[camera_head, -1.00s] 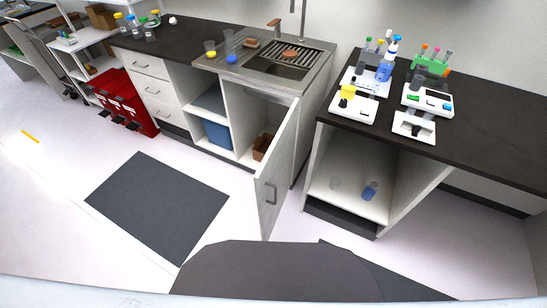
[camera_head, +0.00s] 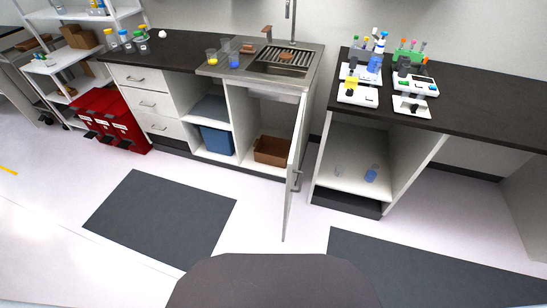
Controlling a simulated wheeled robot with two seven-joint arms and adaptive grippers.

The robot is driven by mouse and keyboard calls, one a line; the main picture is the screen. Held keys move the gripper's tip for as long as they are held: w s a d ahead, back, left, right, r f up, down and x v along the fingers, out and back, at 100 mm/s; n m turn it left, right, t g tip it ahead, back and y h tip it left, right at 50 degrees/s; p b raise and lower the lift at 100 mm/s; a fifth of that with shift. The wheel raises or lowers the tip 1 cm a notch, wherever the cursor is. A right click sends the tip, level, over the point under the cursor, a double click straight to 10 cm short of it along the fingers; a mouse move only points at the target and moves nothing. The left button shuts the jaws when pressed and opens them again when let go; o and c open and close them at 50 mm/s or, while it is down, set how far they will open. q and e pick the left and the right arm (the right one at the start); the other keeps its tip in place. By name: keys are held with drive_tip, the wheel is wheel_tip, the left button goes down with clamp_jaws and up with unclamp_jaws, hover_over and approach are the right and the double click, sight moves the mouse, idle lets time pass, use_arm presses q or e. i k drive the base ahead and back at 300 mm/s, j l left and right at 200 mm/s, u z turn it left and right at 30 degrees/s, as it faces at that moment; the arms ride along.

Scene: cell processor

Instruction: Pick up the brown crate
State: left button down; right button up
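The brown crate (camera_head: 271,150) is an open-topped box on the floor of the cabinet under the sink. The open white cabinet door (camera_head: 295,170) stands just to its right, swung out toward me, and hides little or none of the crate. A blue bin (camera_head: 217,140) sits in the neighbouring compartment to the left of the crate. Neither of my grippers shows in this view.
A sink (camera_head: 285,63) is set in the counter above the crate. Red bins (camera_head: 112,122) stand at the left. An open cabinet (camera_head: 345,185) with small vessels is right of the door. Dark floor mats (camera_head: 160,215) lie in front, and the floor before the cabinets is clear.

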sight(271, 150)
drive_tip(key=k+j, duration=0.1)
drive_tip(key=i+j+z, duration=0.5)
drive_tip(key=j, duration=0.15)
drive_tip(key=i+j+z, duration=0.1)
drive_tip(key=j+z, duration=0.15)
drive_tip(key=j, duration=0.15)
drive_tip(key=i+j+z, duration=0.2)
drive_tip(key=j, duration=0.2)
drive_tip(key=k, duration=0.05)
